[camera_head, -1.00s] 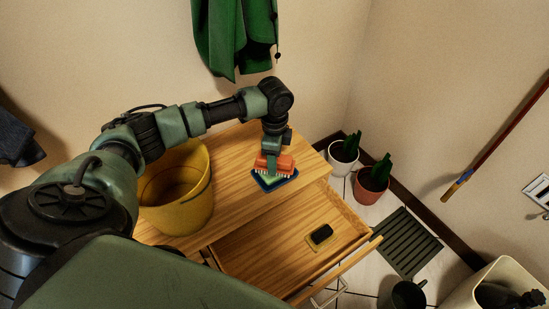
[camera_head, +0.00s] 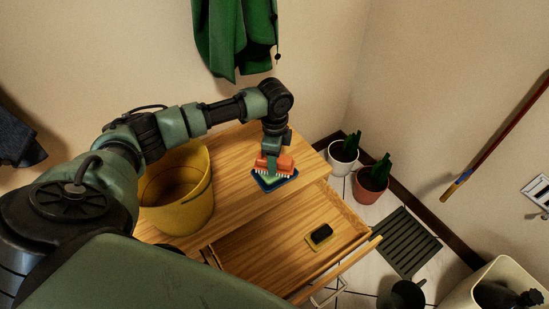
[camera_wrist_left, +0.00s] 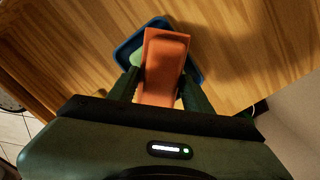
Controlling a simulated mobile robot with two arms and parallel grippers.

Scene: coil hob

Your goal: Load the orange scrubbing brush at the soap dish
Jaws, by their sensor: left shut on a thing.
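The orange scrubbing brush (camera_head: 284,164) has white bristles pointing down. My left gripper (camera_head: 269,160) is shut on it and holds it over the blue soap dish (camera_head: 273,186), which stands on the wooden cabinet top and shows a green block of soap (camera_head: 266,180) inside. The bristles are at or just above the soap; I cannot tell whether they touch. In the left wrist view the brush (camera_wrist_left: 163,65) lies between the fingers and hides the middle of the dish (camera_wrist_left: 126,50). My right gripper is out of view.
A yellow bucket (camera_head: 178,197) stands left of the dish on the cabinet top (camera_head: 240,148). Below, an open drawer (camera_head: 275,255) holds a small black-topped yellow object (camera_head: 320,235). Two potted plants (camera_head: 343,153) stand on the floor to the right.

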